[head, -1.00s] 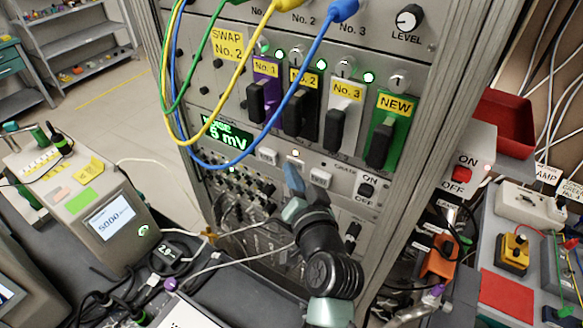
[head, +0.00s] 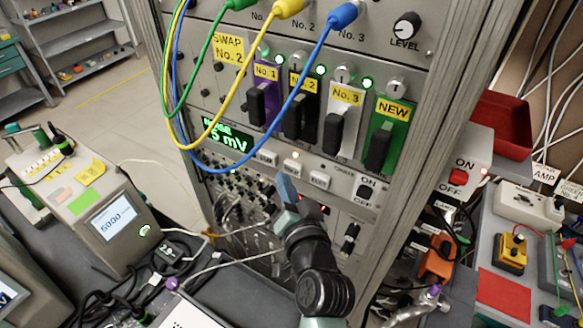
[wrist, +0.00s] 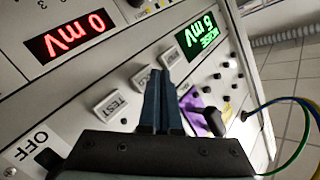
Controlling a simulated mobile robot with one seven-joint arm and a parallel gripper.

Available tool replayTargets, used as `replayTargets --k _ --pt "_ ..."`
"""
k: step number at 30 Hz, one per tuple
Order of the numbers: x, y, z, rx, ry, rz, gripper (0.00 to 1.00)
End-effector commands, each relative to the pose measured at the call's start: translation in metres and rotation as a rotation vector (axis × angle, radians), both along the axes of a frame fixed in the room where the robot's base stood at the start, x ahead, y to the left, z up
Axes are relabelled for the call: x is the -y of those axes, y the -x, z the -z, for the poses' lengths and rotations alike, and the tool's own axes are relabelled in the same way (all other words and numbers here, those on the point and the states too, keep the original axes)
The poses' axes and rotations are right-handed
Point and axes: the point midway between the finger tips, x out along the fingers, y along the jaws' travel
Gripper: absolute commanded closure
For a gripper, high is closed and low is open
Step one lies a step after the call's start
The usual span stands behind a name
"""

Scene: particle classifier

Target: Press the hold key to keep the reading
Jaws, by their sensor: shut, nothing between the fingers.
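A row of three white keys sits on the rack panel beside the green NOISE display (head: 222,138). The right key (head: 320,180) reads TEST in the wrist view (wrist: 110,106). The middle key (head: 293,169) is partly covered by my fingers in the wrist view (wrist: 143,79); its label is not clearly readable. The left key (head: 265,158) shows beyond it. A small amber lamp (head: 296,155) is lit above the middle key. My gripper (head: 286,183) is shut and empty, its tips just below the middle key in the head view; contact is not visible.
Blue, yellow and green cables (head: 262,92) loop in front of the rack above the keys. Black-handled modules (head: 300,115) stand above the key row. An ON/OFF switch (head: 365,192) is right of TEST. A red display (wrist: 70,35) shows in the wrist view.

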Motion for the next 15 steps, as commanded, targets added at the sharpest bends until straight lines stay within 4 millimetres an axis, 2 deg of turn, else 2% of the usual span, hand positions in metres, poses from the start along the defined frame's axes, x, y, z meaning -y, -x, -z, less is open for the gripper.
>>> replayTargets --k 5,15 --pt "-0.002 0.002 0.0 -0.002 0.0 -0.001 1.0" --pt "-0.022 0.029 -0.001 -0.003 0.0 -0.002 1.0"
